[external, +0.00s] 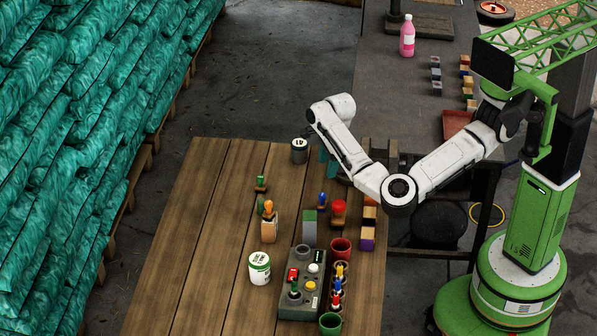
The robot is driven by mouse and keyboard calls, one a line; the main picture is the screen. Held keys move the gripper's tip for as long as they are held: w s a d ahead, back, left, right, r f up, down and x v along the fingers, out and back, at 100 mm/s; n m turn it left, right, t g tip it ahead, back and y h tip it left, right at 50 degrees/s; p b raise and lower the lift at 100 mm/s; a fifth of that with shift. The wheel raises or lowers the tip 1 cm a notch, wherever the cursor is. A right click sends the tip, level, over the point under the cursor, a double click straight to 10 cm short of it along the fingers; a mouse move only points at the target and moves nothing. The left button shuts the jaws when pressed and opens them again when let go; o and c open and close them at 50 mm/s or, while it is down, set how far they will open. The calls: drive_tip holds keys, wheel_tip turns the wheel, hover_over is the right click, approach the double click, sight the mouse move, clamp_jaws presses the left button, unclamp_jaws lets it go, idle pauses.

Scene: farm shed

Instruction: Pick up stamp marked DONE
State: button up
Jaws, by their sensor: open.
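Several stamp-like things with knobbed handles stand on the wooden table: an orange-handled one (268,208), a red-handled one (338,208), a small blue-topped one (322,199) and a small green-topped one (261,183). No DONE marking is legible, so I cannot tell which one bears it. My gripper (328,162) is open, at the far side of the table, partly hidden by my forearm. It is above and behind the blue-topped and red-handled pieces, apart from them. It appears to hold nothing.
A grey button box (302,285), white-green tin (259,268), red cup (341,250) and green cup (330,323) crowd the table's right front. A dark can (300,151) stands at the back. The table's left side (200,240) is clear. A pink bottle (407,37) stands on the grey bench.

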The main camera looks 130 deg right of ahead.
sight(322, 194)
drive_tip(key=shift+w+a+f+m+y, duration=0.2)
drive_tip(key=shift+w+a+m+y, duration=0.1)
drive_tip(key=shift+w, duration=0.15)
drive_tip(key=shift+w+a+f+m+y, duration=0.2)
drive_tip(key=shift+w+m, duration=0.1)
drive_tip(key=shift+w, duration=0.15)
drive_tip(key=f, duration=0.5)
drive_tip(key=shift+w+d, duration=0.15)
drive_tip(key=shift+w, duration=0.1)
drive_tip(key=shift+w+f+p, duration=0.2)
drive_tip(key=shift+f+p, duration=0.7)
drive_tip(key=shift+f, duration=1.8)
drive_tip(key=c, duration=0.8)
drive_tip(key=shift+r, duration=0.1)
drive_tip(key=shift+c, duration=0.2)
